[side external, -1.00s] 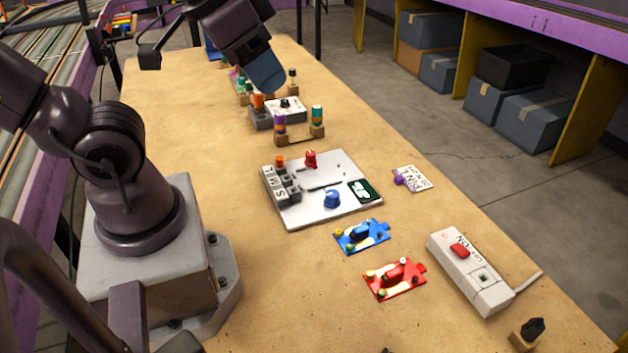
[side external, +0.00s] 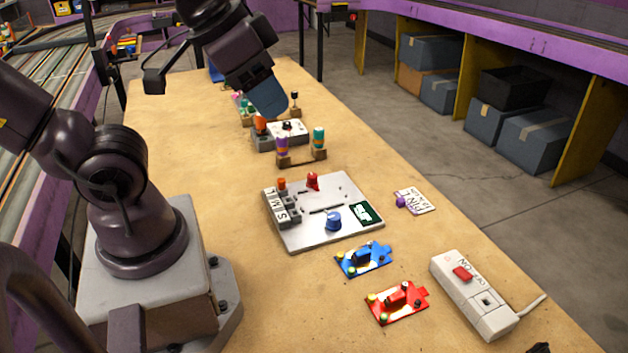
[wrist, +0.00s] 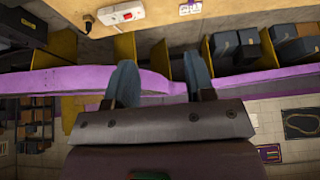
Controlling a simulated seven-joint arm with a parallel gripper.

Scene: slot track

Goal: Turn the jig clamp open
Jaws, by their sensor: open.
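My gripper (side external: 268,100) is open and empty, raised above the far half of the bench. In the wrist view its two blue fingers (wrist: 160,75) stand apart with nothing between them. No part is plainly marked as the jig clamp. A grey block with a white top and a dark handle (side external: 288,127) sits below and beyond the fingertips. The light plate (side external: 292,235) carries a red knob (side external: 313,182) and a blue knob (side external: 333,219). A blue plate (side external: 365,259) and a red plate (side external: 398,302), each with small fittings, lie nearer. No contact shows.
A white switch box (side external: 473,295) with a red rocker lies near the right edge; it also shows in the wrist view (wrist: 120,13). A white tag (side external: 415,201) lies by the light plate. Wooden stands with coloured pegs (side external: 301,155) are close by. The bench's left side is bare.

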